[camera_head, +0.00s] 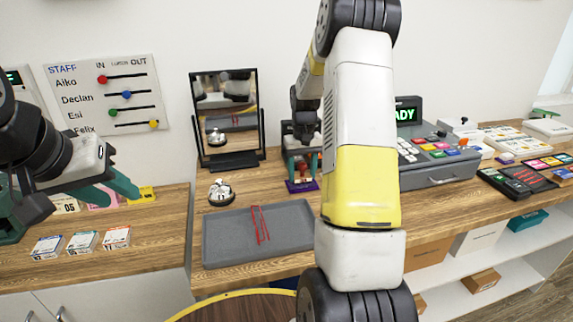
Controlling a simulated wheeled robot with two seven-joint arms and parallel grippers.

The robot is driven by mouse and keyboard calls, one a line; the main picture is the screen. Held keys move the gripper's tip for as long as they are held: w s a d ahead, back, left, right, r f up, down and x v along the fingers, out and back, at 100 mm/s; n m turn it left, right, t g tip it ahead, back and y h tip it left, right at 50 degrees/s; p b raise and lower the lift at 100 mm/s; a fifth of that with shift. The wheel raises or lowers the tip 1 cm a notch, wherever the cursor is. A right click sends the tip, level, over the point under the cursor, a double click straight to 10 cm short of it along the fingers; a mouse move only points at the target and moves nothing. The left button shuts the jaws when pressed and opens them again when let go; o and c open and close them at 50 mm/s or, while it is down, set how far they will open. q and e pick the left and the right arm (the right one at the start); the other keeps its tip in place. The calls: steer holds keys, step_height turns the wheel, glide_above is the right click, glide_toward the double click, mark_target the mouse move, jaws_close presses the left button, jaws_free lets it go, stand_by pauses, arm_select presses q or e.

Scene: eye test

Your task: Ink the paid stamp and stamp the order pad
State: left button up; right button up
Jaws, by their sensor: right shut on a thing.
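My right gripper (302,170) is shut on a small red thing (302,162), probably the stamp, mostly hidden between the teal fingers. Directly below it on the counter is a purple square pad (302,186), which looks like an ink pad. I cannot tell whether the red thing touches it. My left gripper (125,191) is at the left, its teal fingers apart and apparently empty, above the left counter near a yellow block (146,194). I cannot pick out the order pad for certain. My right arm hides part of the counter.
A grey tray (228,242) holding a thin red item (260,225) lies in front of a bell (221,192) and a mirror (226,115). A cash register (455,168) stands right of my arm. Several small cards (82,242) lie on the left counter, below a staff board (105,95).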

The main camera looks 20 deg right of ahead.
mark_target(303, 163)
steer(key=shift+f, duration=0.45)
stand_by(1.0)
steer(key=shift+r, duration=3.6)
steer(key=shift+s, duration=0.1)
